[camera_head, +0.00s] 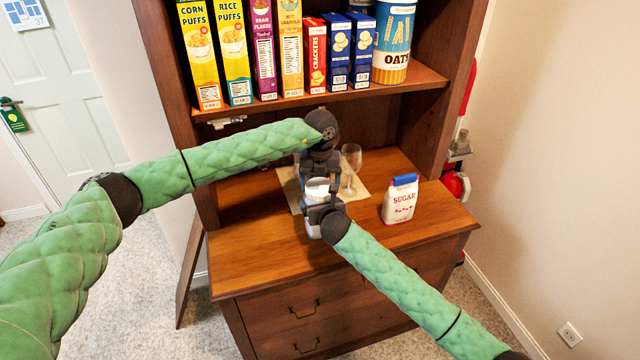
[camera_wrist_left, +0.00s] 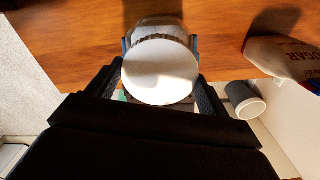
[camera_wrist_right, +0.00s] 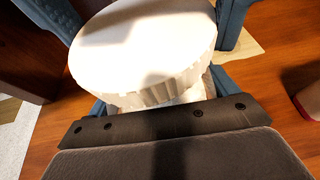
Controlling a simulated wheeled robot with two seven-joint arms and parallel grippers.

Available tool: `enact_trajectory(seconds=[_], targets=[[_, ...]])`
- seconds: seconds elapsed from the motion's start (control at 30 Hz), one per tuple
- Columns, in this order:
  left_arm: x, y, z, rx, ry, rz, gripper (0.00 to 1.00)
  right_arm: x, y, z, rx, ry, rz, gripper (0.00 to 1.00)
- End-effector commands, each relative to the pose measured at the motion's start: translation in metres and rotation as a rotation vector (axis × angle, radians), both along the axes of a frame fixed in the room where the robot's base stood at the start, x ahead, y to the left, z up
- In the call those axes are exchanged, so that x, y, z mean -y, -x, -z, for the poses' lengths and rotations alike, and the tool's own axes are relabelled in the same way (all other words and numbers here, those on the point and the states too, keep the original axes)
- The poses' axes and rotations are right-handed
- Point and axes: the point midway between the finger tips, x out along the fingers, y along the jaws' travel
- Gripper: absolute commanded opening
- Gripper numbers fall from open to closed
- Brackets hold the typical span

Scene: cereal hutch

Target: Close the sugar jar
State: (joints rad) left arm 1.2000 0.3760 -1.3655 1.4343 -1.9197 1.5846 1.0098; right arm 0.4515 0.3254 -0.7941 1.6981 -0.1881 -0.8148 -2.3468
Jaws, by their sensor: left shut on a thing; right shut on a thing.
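The sugar jar's round white lid (camera_head: 317,187) is between my two grippers over the counter. My left gripper (camera_wrist_left: 162,90) is shut on the lid, one finger on each side. The lid's flat top and ribbed rim show large in the right wrist view (camera_wrist_right: 145,50). The clear jar (camera_wrist_left: 160,30) is below the lid, and my right gripper (camera_head: 322,205) is shut on it. In the right wrist view a little of the jar body (camera_wrist_right: 188,95) shows under the lid. The lid lies over the jar's mouth; I cannot tell whether it is fully seated.
A sugar bag (camera_head: 400,200) with a blue top stands to the right on the counter (camera_head: 260,255). A wine glass (camera_head: 351,158) stands behind on a pale mat (camera_head: 288,178). The shelf above holds cereal boxes (camera_head: 235,50) and an oats canister (camera_head: 392,45). The left front counter is clear.

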Motion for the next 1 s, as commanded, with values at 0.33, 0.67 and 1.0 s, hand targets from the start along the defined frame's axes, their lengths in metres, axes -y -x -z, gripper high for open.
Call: enact_trajectory(seconds=[0.33, 0.67, 1.0], targets=[[-0.0006, -0.0006, -0.0001, 0.001, -0.001, 0.443, 0.52, 0.0001, 0.0002, 0.001, -0.001, 0.0, 0.0, 0.22], [-0.0007, -0.0007, 0.0002, 0.001, -0.001, 0.528, 0.52, 0.0003, 0.0002, 0.0009, -0.001, 0.0, 0.0, 0.22], [-0.0005, -0.0005, 0.0003, 0.001, 0.0, 0.526, 1.0, 0.0003, 0.0002, 0.0009, -0.001, 0.0, 0.0, 0.22]])
